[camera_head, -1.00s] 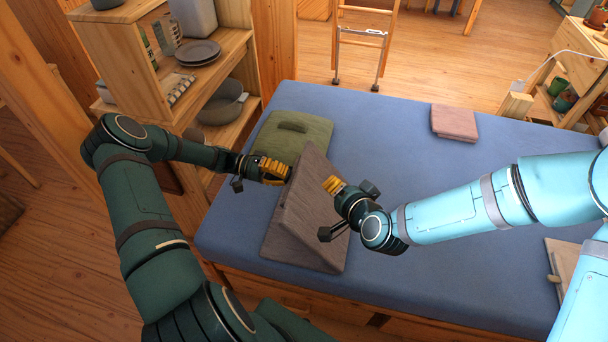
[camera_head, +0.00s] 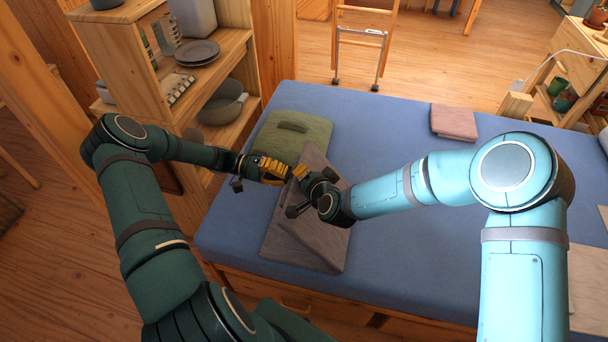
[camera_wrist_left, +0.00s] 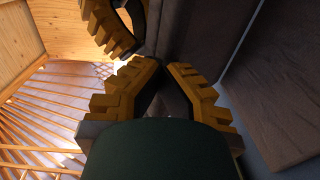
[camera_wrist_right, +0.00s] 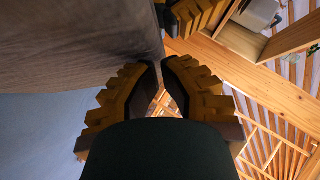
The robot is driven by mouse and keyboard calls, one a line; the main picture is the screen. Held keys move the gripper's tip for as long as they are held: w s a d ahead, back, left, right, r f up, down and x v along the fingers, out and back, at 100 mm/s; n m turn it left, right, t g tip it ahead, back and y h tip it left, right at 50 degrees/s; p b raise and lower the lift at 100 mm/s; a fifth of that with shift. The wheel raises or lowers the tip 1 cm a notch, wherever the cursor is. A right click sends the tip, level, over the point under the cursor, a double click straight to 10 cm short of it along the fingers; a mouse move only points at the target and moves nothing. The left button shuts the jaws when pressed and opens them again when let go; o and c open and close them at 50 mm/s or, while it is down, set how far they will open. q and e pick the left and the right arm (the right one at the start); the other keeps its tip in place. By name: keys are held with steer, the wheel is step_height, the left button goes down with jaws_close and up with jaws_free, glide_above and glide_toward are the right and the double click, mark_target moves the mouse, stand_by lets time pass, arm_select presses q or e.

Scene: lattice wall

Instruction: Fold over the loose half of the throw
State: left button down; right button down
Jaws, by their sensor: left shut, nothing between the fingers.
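The grey-mauve throw (camera_head: 321,246) lies near the front left of the blue bed. One half is flat; the other stands up from it at a slant, partly hidden by my right gripper. The left wrist view shows the raised half (camera_wrist_left: 205,35) and flat half (camera_wrist_left: 292,75). My left gripper (camera_head: 287,170) is shut and empty, at the raised half's upper left. My right gripper (camera_head: 301,172) is close beside it, pointing left. In the right wrist view its fingertips (camera_wrist_right: 161,66) are close together at the cloth's edge (camera_wrist_right: 80,45); whether cloth is between them is unclear.
A green cushion (camera_head: 291,130) lies behind the throw on the blue bed (camera_head: 400,240). A folded pink cloth (camera_head: 454,122) lies at the far right. A wooden shelf (camera_head: 150,60) with dishes stands at the left. The bed's middle is clear beyond my right arm.

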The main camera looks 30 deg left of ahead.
stand_by(0.3)
arm_select(q)
steer(key=shift+d+r, duration=0.1)
arm_select(e)
steer(key=shift+s+a+f, duration=0.3)
steer(key=shift+a+f, duration=0.2)
steer(key=shift+a, duration=0.3)
arm_select(q)
steer(key=shift+d+r, duration=0.1)
steer(key=shift+d, duration=0.05)
arm_select(e)
steer(key=shift+s, duration=0.1)
arm_select(q)
steer(key=c, duration=0.8)
jaws_free()
arm_select(e)
steer(key=shift+s+a+f, duration=0.1)
steer(key=shift+s+a, duration=0.05)
